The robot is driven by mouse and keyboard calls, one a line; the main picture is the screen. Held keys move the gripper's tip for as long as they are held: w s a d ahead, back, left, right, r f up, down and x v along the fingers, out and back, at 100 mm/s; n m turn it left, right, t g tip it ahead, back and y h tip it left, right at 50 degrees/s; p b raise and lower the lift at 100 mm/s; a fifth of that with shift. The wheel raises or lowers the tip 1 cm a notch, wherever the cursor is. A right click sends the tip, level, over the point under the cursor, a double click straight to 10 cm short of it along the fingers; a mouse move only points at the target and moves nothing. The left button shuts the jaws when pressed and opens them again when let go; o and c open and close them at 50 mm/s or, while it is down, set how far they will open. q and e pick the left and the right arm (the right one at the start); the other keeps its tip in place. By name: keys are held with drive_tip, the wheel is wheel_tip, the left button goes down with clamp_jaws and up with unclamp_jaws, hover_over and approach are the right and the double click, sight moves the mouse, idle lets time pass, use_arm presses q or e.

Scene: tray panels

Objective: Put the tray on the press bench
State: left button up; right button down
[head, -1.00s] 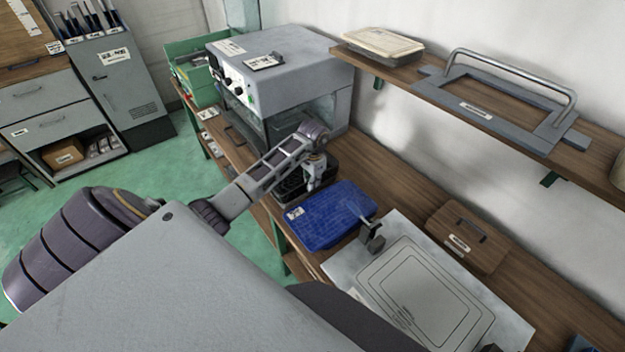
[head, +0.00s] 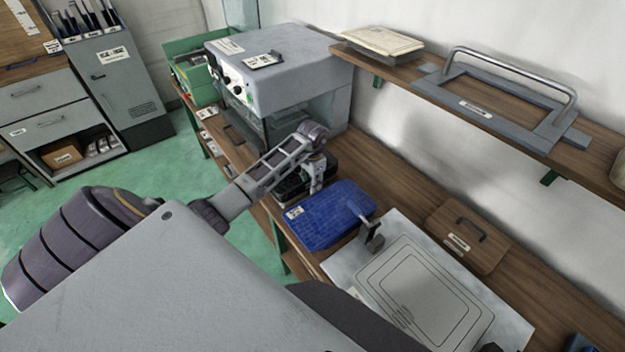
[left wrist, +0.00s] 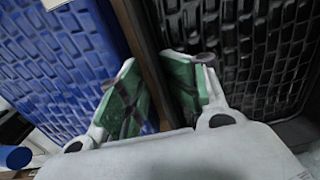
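A blue tray-like panel with a brick-patterned face (head: 335,214) lies on the wooden bench; it also fills the upper left of the left wrist view (left wrist: 60,60). A black panel with a similar face (head: 291,187) lies beyond it, partly behind my left arm, and fills the upper right of the left wrist view (left wrist: 245,50). My left gripper (head: 314,188) is over the bench by the seam between the two panels. Its green-padded fingers (left wrist: 160,88) are apart, with no held object visible between them. My right gripper is not in view.
A flat grey-white plate (head: 425,291) with a dark clamp (head: 372,240) lies in front of the blue panel. A wooden box lid (head: 468,236) lies to its right. A grey machine (head: 275,65) stands behind. A wall shelf (head: 400,65) holds a metal-handled frame (head: 505,100).

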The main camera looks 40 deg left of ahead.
use_arm(q)
drive_tip(key=shift+s+f, duration=0.15)
drive_tip(key=shift+f, duration=0.15)
drive_tip(key=shift+r, duration=0.25)
drive_tip(key=shift+r, duration=0.45)
wheel_tip(320, 180, up, 11)
drive_tip(key=shift+d, duration=0.15)
idle(0.7)
